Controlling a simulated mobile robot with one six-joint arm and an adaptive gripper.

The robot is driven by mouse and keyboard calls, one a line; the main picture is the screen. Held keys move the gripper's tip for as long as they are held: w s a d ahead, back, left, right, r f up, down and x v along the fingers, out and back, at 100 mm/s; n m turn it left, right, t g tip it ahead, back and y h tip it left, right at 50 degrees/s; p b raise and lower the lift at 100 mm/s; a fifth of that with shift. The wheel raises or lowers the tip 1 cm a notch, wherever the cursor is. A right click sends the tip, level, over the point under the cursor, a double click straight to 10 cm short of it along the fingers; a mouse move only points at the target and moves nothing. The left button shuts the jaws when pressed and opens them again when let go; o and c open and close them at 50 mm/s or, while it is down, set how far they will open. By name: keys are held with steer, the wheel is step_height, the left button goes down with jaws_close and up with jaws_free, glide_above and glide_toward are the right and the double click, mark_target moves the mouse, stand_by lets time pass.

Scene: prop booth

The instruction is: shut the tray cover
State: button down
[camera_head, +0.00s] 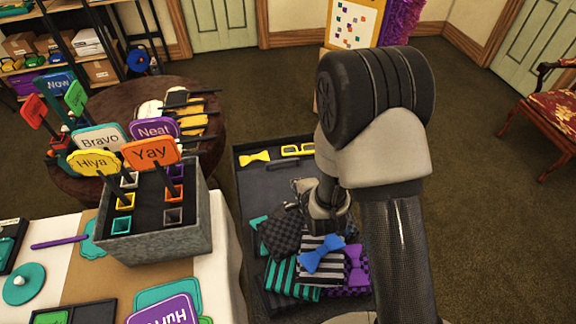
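A dark, shallow tray (243,194) lies low in the middle of the view, between the white table and my arm. It is open, and its contents show. A yellow bow tie (254,158) and yellow-framed glasses (297,150) are at its far end. Patterned pieces, a blue bow tie (322,255) and a purple bow (356,264) are piled at its near end. I cannot make out a cover for certain. My gripper (325,212) is over the tray at the far side of the pile. Its fingers are too small and dark to tell their opening or any contact. My arm hides the tray's right side.
A grey bin (160,240) with compartments and word signs stands on the white table (215,285), left of the tray. A round brown table (85,190) is behind it. A red chair (548,110) is at far right. The carpet (490,220) right of my arm is clear.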

steer(key=b, duration=0.5)
glide_toward(288, 173)
steer(key=w, duration=0.2)
steer(key=w+a, duration=0.1)
steer(key=shift+w+f, duration=0.3)
steer(key=shift+w+a+f, duration=0.1)
steer(key=shift+w+a, duration=0.1)
steer(key=shift+w, duration=0.35)
steer(key=shift+w+a, duration=0.2)
steer(key=shift+w, duration=0.4)
steer(key=shift+w+a+f+b, duration=0.1)
steer(key=shift+w+a+b, duration=0.1)
steer(key=shift+w+b, duration=0.35)
steer(key=shift+w, duration=0.15)
steer(key=w+a, duration=0.1)
steer(key=w, duration=0.2)
steer(key=w+a+p, duration=0.1)
steer(key=w, duration=0.3)
steer(key=w+a+p, duration=0.1)
steer(key=w, duration=0.3)
steer(key=shift+w+a, duration=0.25)
steer(key=shift+a, duration=0.1)
steer(key=shift+w+a+p, duration=0.1)
steer(key=shift+w+p, duration=0.35)
steer(key=shift+w, duration=0.5)
steer(key=shift+s, duration=0.1)
